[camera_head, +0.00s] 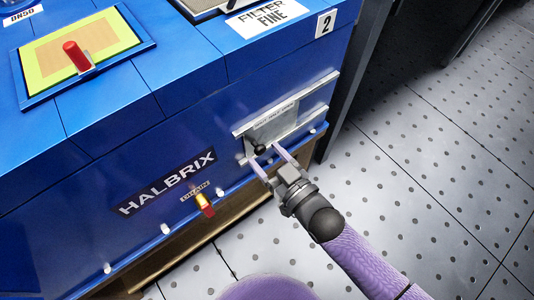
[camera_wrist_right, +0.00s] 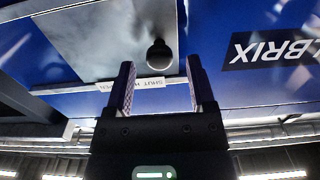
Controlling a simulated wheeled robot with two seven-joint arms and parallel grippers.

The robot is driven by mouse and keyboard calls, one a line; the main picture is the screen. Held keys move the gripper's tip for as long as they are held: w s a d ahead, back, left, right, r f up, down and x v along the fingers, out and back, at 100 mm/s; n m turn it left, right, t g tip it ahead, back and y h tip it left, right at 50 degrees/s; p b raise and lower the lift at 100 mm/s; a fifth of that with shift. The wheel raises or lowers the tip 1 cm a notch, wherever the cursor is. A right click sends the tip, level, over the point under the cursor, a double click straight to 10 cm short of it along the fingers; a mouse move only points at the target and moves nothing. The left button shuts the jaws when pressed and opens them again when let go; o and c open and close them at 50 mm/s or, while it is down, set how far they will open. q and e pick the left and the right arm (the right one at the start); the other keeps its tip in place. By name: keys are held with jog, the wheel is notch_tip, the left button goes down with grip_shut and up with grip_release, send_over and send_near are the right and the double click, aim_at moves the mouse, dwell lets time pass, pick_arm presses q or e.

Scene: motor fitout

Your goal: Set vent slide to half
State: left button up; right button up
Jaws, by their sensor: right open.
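The vent slide is a grey metal plate (camera_head: 272,125) between two pale rails on the blue cabinet's front, and it also shows in the wrist view (camera_wrist_right: 105,45). Its black round knob (camera_head: 259,149) is at the plate's left end in the head view, nearest the SHUT end of the label strip (camera_head: 275,112). My right gripper (camera_head: 265,156) is open, its fingers reaching toward the knob. In the wrist view the knob (camera_wrist_right: 159,53) lies ahead of and between the open fingers (camera_wrist_right: 162,90), apparently untouched. My left gripper is out of view.
Perforated grey floor (camera_head: 430,180) lies open to the right.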

jog(key=shift+w+a, duration=0.3)
jog(key=shift+w, duration=0.1)
jog(key=c, duration=0.9)
grip_shut()
jog(key=shift+d, duration=0.15)
